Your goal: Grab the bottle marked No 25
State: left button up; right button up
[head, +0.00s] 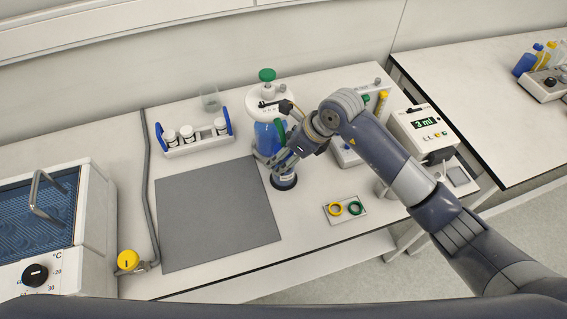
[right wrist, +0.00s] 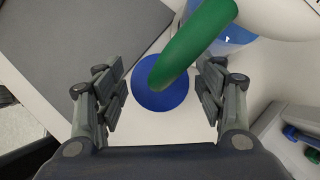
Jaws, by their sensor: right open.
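No marking "No 25" is readable in either view. Several small white bottles (head: 187,133) stand in a rack (head: 190,147) with blue ends at the back left. A green bar (right wrist: 195,45) crosses over part of the disc. My left gripper is out of view.
A grey mat (head: 215,215) lies bare on the bench. A small plate (head: 345,210) with a yellow and a green ring is to the right. A device reading "3 ml" (head: 425,128) stands further right. A bath unit (head: 50,225) is at the left.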

jog(key=shift+w+a+f, duration=0.1)
jog(key=shift+f, duration=0.05)
jog(key=c, duration=1.4)
jog(key=shift+c, duration=0.6)
jog(key=shift+r, duration=0.2)
